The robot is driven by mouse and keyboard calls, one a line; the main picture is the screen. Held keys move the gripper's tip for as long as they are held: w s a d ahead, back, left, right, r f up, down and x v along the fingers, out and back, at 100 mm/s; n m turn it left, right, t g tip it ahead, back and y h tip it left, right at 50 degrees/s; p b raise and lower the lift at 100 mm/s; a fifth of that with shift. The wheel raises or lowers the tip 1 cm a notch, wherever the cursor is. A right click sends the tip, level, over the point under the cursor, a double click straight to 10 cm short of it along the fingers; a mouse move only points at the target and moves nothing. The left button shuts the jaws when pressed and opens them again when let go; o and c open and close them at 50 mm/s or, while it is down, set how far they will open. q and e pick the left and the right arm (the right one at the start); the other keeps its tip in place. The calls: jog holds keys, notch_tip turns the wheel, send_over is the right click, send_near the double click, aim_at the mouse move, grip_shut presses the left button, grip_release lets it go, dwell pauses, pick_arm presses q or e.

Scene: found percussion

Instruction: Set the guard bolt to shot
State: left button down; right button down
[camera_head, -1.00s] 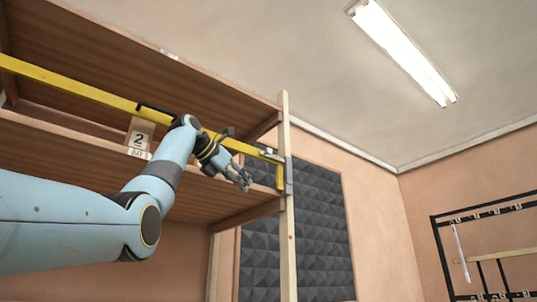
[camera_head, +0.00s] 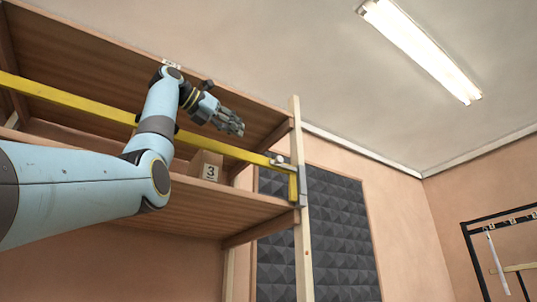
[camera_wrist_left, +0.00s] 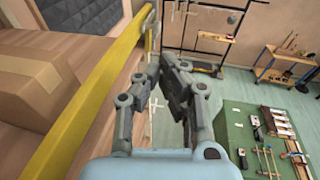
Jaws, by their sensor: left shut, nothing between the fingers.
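The yellow guard bar (camera_head: 70,98) runs across the front of the wooden shelf to the right-hand post; it also shows in the wrist view (camera_wrist_left: 92,95). The small grey bolt (camera_head: 278,161) sits on the bar's right end, just left of the grey bracket (camera_head: 301,187) on the post. A gap between bolt and bracket is too small to judge. My left gripper (camera_head: 239,128) is shut and empty, above and left of the bolt, apart from it. In the wrist view its fingers (camera_wrist_left: 160,75) are beside the bar.
A cardboard box labelled 3 (camera_head: 206,166) stands on the shelf behind the bar; a box shows large in the wrist view (camera_wrist_left: 28,90). The wooden post (camera_head: 297,130) bounds the shelf's right end. A green table (camera_wrist_left: 255,140) with tools is far below.

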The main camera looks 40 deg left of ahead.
aim_at(279, 158)
pick_arm(q)
jog(key=p+x, duration=0.7)
jog(key=x, duration=0.6)
jog(key=shift+r, duration=0.2)
jog(key=shift+w+d+f+p, duration=0.15)
jog(key=shift+w+f+p, duration=0.2)
jog(key=shift+w, duration=0.3)
